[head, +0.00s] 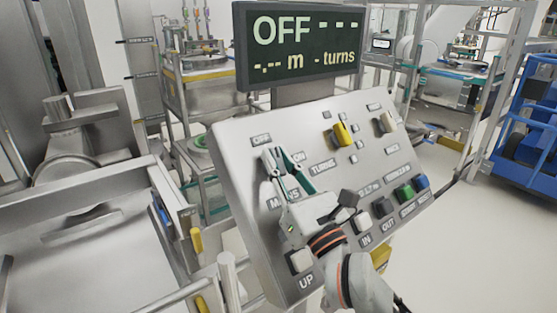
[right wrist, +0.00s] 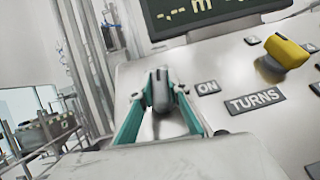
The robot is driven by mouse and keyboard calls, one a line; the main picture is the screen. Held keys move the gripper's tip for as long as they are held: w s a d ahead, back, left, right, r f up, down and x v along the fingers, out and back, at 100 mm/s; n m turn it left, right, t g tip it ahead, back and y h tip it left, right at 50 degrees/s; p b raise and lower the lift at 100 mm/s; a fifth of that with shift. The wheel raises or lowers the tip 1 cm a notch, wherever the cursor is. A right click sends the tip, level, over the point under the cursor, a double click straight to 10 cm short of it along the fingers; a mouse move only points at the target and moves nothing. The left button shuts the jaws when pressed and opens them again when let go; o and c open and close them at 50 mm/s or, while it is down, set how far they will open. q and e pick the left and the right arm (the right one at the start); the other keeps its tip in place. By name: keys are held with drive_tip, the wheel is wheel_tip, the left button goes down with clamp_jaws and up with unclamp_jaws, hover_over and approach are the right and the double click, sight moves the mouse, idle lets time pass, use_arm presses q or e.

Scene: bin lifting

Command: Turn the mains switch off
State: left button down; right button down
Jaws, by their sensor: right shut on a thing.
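The control panel (head: 235,148) is a tilted grey board with labelled switches and buttons. The mains switch is a grey knob at its upper left, by the OFF, ON and MAINS labels; in the right wrist view the knob (right wrist: 160,92) stands between my fingers. My right gripper (head: 279,160) reaches up from the lower right and is shut on that knob; its teal-lined fingertips also show in the right wrist view (right wrist: 160,98). The display (head: 305,42) above the panel reads OFF, with dashes for m and turns. My left gripper is not in view.
A yellow TURNS knob (head: 341,134) and a grey knob (head: 384,123) sit right of the mains switch. Green (head: 405,191) and blue (head: 421,182) buttons are at the lower right. A metal machine (head: 90,225) stands left, and a blue frame (head: 520,120) stands at the far right.

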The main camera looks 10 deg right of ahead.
drive_tip(key=shift+n+g+y, duration=0.4)
drive_tip(key=shift+n+y, duration=0.7)
drive_tip(key=c, duration=1.9)
unclamp_jaws()
drive_tip(key=v, duration=1.2)
drive_tip(key=shift+d, duration=0.1)
